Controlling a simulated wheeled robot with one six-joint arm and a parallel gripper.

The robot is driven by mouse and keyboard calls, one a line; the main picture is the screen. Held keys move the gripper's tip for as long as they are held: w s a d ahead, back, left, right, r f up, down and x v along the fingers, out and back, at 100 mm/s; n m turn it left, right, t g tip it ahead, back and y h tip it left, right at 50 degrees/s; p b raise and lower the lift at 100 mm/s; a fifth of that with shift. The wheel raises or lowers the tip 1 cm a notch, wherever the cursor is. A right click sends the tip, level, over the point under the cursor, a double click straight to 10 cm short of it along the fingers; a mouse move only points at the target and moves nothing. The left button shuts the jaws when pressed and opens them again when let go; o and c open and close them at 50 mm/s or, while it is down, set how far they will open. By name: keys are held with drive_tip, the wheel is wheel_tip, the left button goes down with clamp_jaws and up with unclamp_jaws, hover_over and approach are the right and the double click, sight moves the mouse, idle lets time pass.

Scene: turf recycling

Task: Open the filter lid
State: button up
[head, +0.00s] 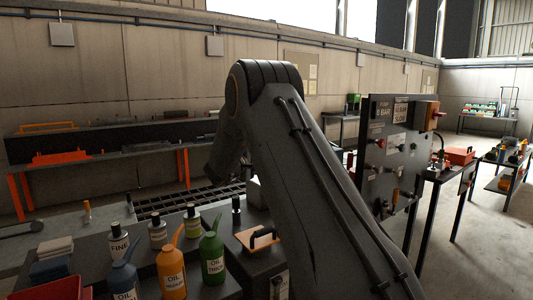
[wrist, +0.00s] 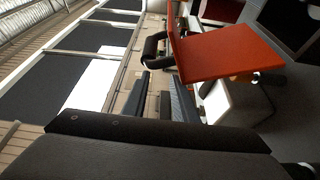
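My gripper (wrist: 159,74) points at the handle in the wrist view. Its two fingers stand apart, with pale background between them, and the handle is just beyond the tips. In the head view my arm hides the gripper.
Oil cans, blue, orange (head: 171,270) and green (head: 212,257), stand left of the box with several small bottles (head: 158,232) behind. A control panel (head: 392,150) stands right of my arm. A long bench (head: 100,150) runs along the back wall.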

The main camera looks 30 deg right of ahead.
drive_tip(key=s+a+r+p, duration=0.1)
drive_tip(key=a+r+p, duration=0.2)
drive_tip(key=a+p, duration=0.2)
drive_tip(key=shift+s+a+r, duration=0.25)
drive_tip(key=shift+s+a, duration=0.15)
drive_tip(key=shift+a, duration=1.05)
drive_tip(key=shift+p, duration=0.35)
drive_tip(key=shift+c, duration=0.4)
